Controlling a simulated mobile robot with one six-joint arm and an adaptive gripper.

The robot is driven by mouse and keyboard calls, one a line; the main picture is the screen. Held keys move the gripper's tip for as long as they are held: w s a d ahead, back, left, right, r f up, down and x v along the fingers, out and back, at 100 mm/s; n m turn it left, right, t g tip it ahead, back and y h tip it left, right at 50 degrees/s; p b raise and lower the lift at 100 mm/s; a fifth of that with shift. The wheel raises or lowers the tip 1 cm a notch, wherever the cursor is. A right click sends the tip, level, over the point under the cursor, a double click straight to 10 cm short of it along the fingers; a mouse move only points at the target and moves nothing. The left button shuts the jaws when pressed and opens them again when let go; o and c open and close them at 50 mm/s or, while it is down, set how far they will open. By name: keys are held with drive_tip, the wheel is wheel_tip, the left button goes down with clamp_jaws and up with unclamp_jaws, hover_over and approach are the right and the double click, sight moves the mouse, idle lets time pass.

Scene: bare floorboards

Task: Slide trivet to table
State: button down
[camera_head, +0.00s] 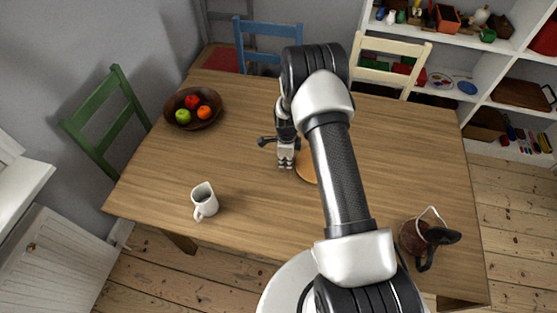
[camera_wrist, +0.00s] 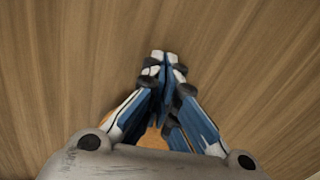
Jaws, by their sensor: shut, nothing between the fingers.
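The trivet (camera_head: 306,168) is a round, orange-brown disc lying on the wooden table (camera_head: 250,130), largely hidden behind my arm in the head view. In the wrist view, part of the trivet (camera_wrist: 153,138) shows beneath and between my fingers. My gripper (camera_head: 286,166) points down at the trivet's left edge, close to the tabletop. In the wrist view my gripper (camera_wrist: 164,58) has its fingertips together with nothing between them, over bare table (camera_wrist: 250,60). I cannot tell whether the fingers touch the trivet.
A bowl of fruit (camera_head: 178,118) stands at the table's back left, a white jug (camera_head: 204,205) at the front left, and a brown pitcher (camera_head: 412,238) at the front right. Chairs stand around the table.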

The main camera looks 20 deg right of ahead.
sight(296, 165)
drive_tip(key=shift+s+d, duration=0.15)
drive_tip(key=shift+d, duration=0.15)
drive_tip(key=shift+d, duration=0.1)
drive_tip(key=shift+s+d, duration=0.35)
drive_tip(key=shift+d, duration=0.3)
drive_tip(key=shift+s+d, duration=0.35)
drive_tip(key=shift+d, duration=0.3)
drive_tip(key=shift+w+a, duration=0.1)
drive_tip(key=shift+a, duration=0.05)
